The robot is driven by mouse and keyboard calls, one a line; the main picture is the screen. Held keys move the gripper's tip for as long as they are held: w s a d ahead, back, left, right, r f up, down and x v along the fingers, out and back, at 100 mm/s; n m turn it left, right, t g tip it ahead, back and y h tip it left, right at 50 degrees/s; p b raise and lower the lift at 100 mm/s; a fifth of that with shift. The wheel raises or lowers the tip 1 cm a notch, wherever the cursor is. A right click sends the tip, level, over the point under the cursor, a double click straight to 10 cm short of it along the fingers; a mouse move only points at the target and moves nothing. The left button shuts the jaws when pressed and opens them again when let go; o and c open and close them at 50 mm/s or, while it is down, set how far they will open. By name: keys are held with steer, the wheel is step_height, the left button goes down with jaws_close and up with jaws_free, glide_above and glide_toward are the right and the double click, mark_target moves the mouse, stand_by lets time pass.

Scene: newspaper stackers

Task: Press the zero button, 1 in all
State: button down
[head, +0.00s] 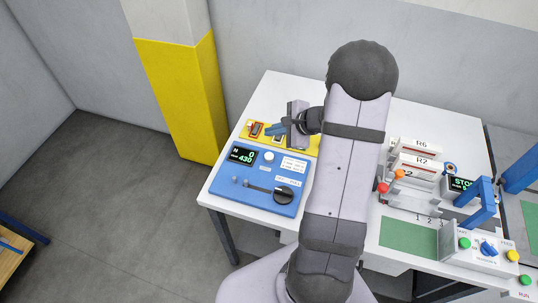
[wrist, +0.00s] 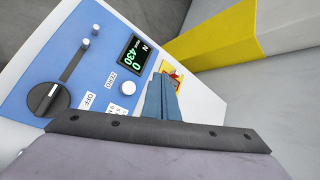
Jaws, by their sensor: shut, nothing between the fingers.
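A blue control panel (head: 230,190) lies on the white table. Its zero button is a round white knob (head: 268,157); in the wrist view the white button (wrist: 128,88) sits beside a ZERO label. A small dark display (head: 242,155) on the panel shows N, 0 and 430, and shows also in the wrist view (wrist: 133,56). My gripper (head: 273,129) has blue fingers, shut and empty, above the yellow panel just behind the blue one. In the wrist view the shut fingers (wrist: 162,92) appear right of the button, apart from it.
A black rotary knob (head: 285,194) and a slider lever stand on the blue panel. The yellow panel (head: 256,140) holds a red switch. Right of my arm are labelled racks (head: 421,146), a blue handle (head: 482,203) and a button box (head: 462,243). A yellow-wrapped pillar (head: 180,100) stands behind left.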

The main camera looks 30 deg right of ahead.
steer(key=b, duration=0.6)
glide_above(272, 157)
step_height(272, 157, down, 7)
steer(key=shift+f, duration=0.1)
steer(key=shift+f+b, duration=0.7)
steer(key=shift+f, duration=0.1)
steer(key=shift+f+b, duration=0.95)
steer(key=shift+b, duration=0.25)
stand_by(2.3)
steer(key=shift+r, duration=0.15)
steer(key=shift+r+p, duration=0.55)
steer(key=shift+r, duration=0.25)
steer(key=shift+r, duration=0.1)
steer(key=shift+r+p, duration=1.75)
steer(key=shift+r, duration=0.65)
